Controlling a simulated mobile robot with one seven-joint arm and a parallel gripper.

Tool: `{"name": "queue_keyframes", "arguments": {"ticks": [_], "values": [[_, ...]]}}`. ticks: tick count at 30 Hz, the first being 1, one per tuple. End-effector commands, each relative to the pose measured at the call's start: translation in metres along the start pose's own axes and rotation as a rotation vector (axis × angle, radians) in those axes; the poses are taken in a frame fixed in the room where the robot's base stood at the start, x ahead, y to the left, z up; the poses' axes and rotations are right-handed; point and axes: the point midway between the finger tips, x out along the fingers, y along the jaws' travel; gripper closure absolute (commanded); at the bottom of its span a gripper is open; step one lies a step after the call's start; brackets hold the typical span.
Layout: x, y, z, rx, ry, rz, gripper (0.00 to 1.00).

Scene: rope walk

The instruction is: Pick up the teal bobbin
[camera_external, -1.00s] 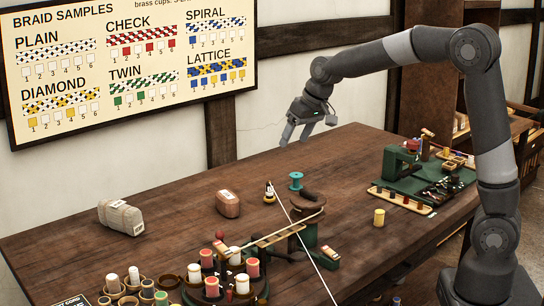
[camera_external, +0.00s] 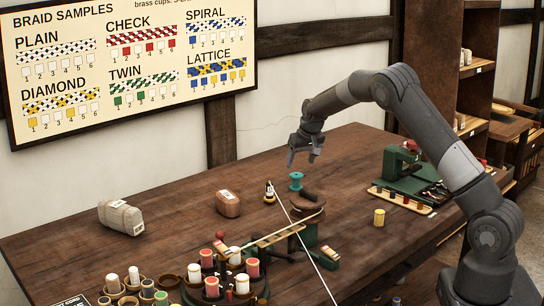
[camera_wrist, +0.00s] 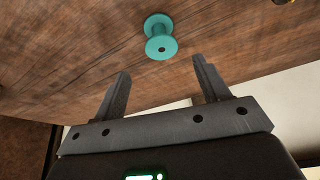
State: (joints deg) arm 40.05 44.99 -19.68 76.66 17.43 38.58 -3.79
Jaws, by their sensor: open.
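The teal bobbin (camera_external: 296,181) stands on the brown wooden table (camera_external: 170,215), behind the round wooden reel (camera_external: 307,208). In the wrist view the bobbin (camera_wrist: 161,37) lies beyond the fingertips, roughly centred between them, with its flanged ends and a small dark hole showing. My gripper (camera_external: 302,159) hangs above the bobbin, pointing down, apart from it. The gripper (camera_wrist: 162,75) is open and empty in the wrist view, its two dark fingers spread wide.
A brown block (camera_external: 228,204) and a wrapped bundle (camera_external: 121,217) lie to the left. A yellow spool (camera_external: 379,217) stands right; a green machine (camera_external: 408,170) stands farther right. The table behind the bobbin is clear.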

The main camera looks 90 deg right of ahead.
Motion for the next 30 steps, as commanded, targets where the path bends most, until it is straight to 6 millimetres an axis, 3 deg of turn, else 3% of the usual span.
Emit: {"name": "queue_keyframes", "arguments": {"ticks": [3,11,21,28,30], "values": [[0.018,0.000,0.000,-0.001,0.000,0.001,0.32],[0.033,-0.001,0.002,-0.001,-0.001,0.000,0.32],[0.076,-0.003,0.006,0.000,0.000,0.000,0.32],[0.079,-0.004,0.005,0.000,0.001,-0.001,0.32],[0.079,-0.004,0.005,0.000,0.001,-0.001,0.36]]}}
